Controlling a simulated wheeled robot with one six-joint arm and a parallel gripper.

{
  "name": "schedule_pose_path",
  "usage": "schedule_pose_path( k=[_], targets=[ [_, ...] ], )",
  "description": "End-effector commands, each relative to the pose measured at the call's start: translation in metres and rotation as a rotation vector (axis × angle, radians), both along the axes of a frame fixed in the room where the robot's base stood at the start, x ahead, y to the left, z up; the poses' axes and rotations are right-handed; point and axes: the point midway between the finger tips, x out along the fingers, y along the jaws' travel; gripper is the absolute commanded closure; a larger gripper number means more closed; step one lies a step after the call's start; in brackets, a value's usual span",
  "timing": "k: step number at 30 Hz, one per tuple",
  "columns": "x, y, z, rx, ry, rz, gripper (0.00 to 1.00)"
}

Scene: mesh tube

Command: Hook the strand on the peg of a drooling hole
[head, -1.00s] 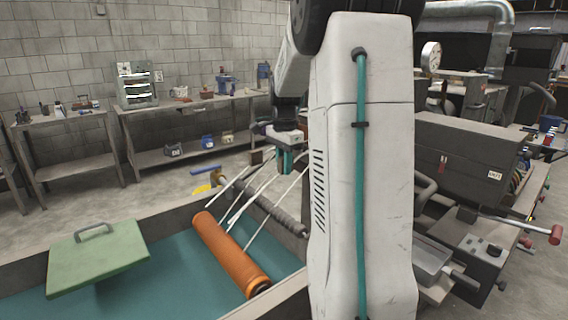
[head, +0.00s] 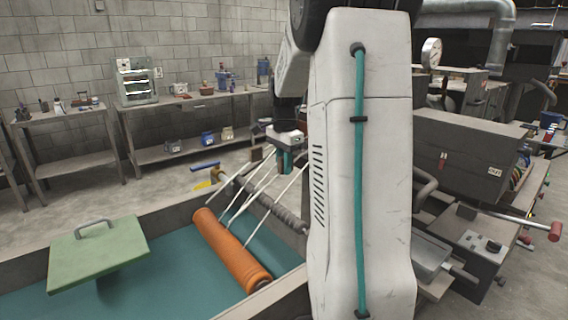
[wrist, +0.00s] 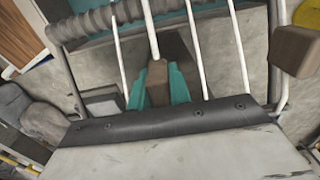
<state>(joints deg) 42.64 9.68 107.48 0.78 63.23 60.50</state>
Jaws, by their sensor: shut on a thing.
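Several white strands (head: 237,192) rise from the orange roller (head: 232,250) in the head view, fanning toward my gripper (head: 284,162). In the wrist view my gripper (wrist: 158,86) has teal fingers closed around a small brown piece. The middle white strand (wrist: 152,32) runs down to that piece; whether it is the strand's end or part of the jaws I cannot tell. Other strands (wrist: 197,50) pass on both sides of the fingers and go behind the dark wrist edge. I cannot make out a peg or a drooling hole for certain.
A grey ribbed bar (wrist: 100,20) crosses the top of the wrist view. A brown block (wrist: 296,51) is close at the right. A teal-floored tank holds the roller, with a green handled lid (head: 98,258) at its left. Machinery (head: 465,160) stands at right.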

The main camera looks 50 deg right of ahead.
Motion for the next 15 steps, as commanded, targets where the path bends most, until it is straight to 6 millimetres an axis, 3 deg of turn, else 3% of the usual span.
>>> schedule_pose_path(
  k=[15],
  targets=[
    [0.0001, 0.0, -0.0063, 0.0, 0.0, 0.0, 1.0]
  ],
)
